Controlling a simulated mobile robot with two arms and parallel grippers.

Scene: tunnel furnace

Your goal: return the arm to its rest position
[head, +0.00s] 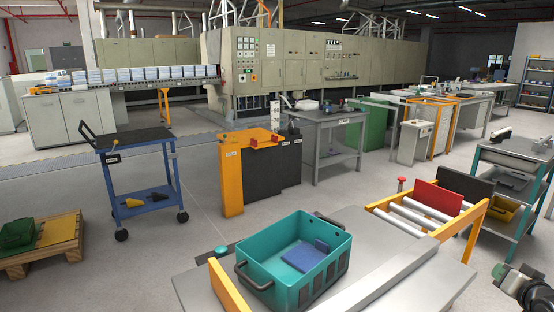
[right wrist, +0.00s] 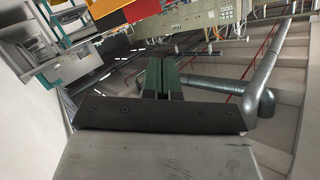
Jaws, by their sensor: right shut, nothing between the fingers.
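My right gripper (head: 527,286) shows at the lower right edge of the head view, to the right of the grey table and clear of it. In the right wrist view its two green fingers (right wrist: 162,78) are together with nothing between them. The background there is tilted, with the furnace and ceiling pipes far behind the fingers. Most of my right arm is out of the picture. My left arm and gripper are not in view.
A teal crate (head: 322,274) with blue pieces (head: 302,257) inside stands on the grey table (head: 376,231) in front. Rollers (head: 415,214) with red and black panels are behind it. A teal-framed bench (head: 514,160) stands at right. Open floor (head: 195,235) lies left of the table.

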